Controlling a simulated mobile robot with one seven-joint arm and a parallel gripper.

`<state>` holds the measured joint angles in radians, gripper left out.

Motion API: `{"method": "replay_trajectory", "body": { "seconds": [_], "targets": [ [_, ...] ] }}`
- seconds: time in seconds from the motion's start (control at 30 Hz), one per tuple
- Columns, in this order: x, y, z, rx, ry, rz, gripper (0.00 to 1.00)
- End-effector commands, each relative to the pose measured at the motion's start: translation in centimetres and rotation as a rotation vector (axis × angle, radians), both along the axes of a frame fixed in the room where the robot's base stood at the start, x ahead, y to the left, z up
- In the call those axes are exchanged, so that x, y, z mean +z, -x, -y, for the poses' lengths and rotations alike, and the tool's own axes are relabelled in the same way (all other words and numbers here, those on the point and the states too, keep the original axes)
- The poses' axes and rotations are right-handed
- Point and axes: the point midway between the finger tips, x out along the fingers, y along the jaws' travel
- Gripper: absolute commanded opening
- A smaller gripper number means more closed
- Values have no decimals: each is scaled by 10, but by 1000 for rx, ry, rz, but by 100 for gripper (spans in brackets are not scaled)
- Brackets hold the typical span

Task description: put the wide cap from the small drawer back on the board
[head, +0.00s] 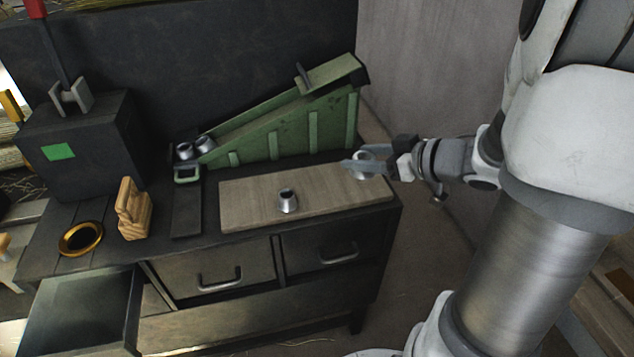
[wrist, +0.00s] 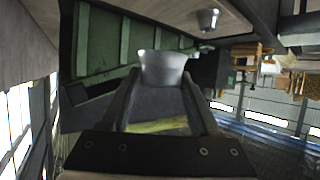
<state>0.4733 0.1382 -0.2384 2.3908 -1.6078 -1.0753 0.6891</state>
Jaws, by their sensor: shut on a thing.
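My gripper (head: 366,168) is shut on a silvery metal cap (head: 361,160) at the right end of the pale wooden board (head: 240,203). In the wrist view the held cap (wrist: 163,68) sits between the two fingertips, its wider end towards the board side. I cannot tell whether it touches the board. Another metal cap (head: 288,203) stands upright on the board, left of my gripper; it also shows in the wrist view (wrist: 208,19). The open drawer (head: 82,310) at the lower left looks empty in its visible part.
A green sloped rack (head: 290,125) stands behind the board, with metal caps (head: 194,148) at its low end. A wooden block (head: 133,210), a gold-rimmed ring (head: 80,239) and a dark box (head: 85,135) stand to the left. Two closed drawers (head: 218,270) lie below the board.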

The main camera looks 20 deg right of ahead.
Motion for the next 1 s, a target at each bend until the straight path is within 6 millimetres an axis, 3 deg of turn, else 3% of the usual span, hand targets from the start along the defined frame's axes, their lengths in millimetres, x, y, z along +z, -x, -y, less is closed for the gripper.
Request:
{"method": "replay_trajectory", "body": {
  "seconds": [0.17,0.4,0.6,0.8,1.0],
  "targets": [
    [-16,-15,-13,3,-1,-1,2],
    [-51,-59,-47,4,-1,-1,2],
    [-68,-86,-67,2,-1,0,2],
    [-74,-92,-71,-1,0,0,2],
    [-103,-92,-71,-2,-1,-2,2]
  ]
}}
